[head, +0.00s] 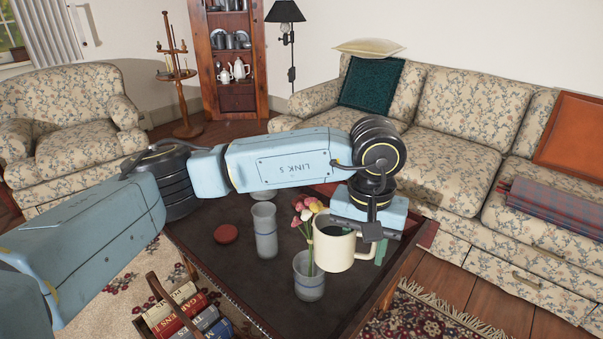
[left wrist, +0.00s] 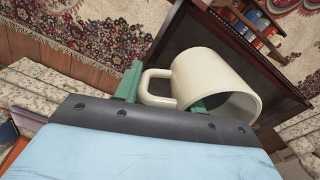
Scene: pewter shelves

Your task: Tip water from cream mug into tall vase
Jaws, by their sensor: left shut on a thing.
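The cream mug (head: 334,253) is in my left gripper (head: 381,246), held above the table and looking about upright in the head view, with a dark inside. In the left wrist view the mug (left wrist: 213,75) has its handle between my green fingers (left wrist: 164,94); the exact contact is partly hidden. The tall vase (head: 265,232), a slim grey cylinder, stands upright on the dark table, left of the mug and apart from it. Its inside is hard to see. My right gripper is not in view.
A shorter grey vase (head: 309,282) with pink and yellow flowers (head: 306,212) stands close by the mug in the picture. A red round thing (head: 226,234) lies on the table (head: 220,262) to the left. A book basket (head: 184,313) is at the front; a sofa (head: 455,110) stands behind.

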